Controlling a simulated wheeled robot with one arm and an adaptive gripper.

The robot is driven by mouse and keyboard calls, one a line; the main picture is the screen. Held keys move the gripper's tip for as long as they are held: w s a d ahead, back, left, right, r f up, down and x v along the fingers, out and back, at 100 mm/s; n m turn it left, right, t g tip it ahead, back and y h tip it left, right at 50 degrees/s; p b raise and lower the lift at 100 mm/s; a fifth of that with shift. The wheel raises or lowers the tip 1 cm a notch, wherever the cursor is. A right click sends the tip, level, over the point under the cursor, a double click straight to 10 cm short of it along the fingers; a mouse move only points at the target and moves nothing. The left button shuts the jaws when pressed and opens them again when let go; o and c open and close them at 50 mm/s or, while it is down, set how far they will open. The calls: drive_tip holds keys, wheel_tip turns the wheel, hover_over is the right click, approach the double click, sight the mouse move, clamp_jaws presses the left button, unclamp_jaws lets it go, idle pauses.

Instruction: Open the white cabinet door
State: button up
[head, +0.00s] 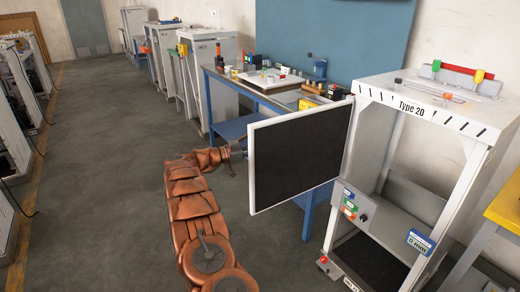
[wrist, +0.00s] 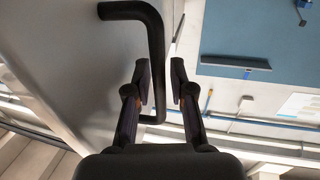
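The white cabinet (head: 408,102), marked "Type 20", stands at the right in the head view. Its door (head: 251,170), white-framed with a dark panel, stands swung wide open toward the left. In the wrist view the door's outer face (wrist: 75,60) fills the left side, with a black bar handle (wrist: 155,45) on it. My gripper (wrist: 160,70) has its two fingers apart, one on each side of the handle's lower part. A gap shows between the handle and the right finger. In the head view my gripper is mostly hidden behind the door's left edge.
A blue workbench (head: 270,95) with tools and small parts stands behind the door. More white cabinets (head: 205,75) line the back wall. Several tools lie on the cabinet's top. The grey floor (head: 90,190) left of my arm is clear.

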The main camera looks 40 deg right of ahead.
drive_tip(key=shift+w+a, duration=0.15)
drive_tip(key=shift+a, duration=0.05)
drive_tip(key=v, duration=1.2)
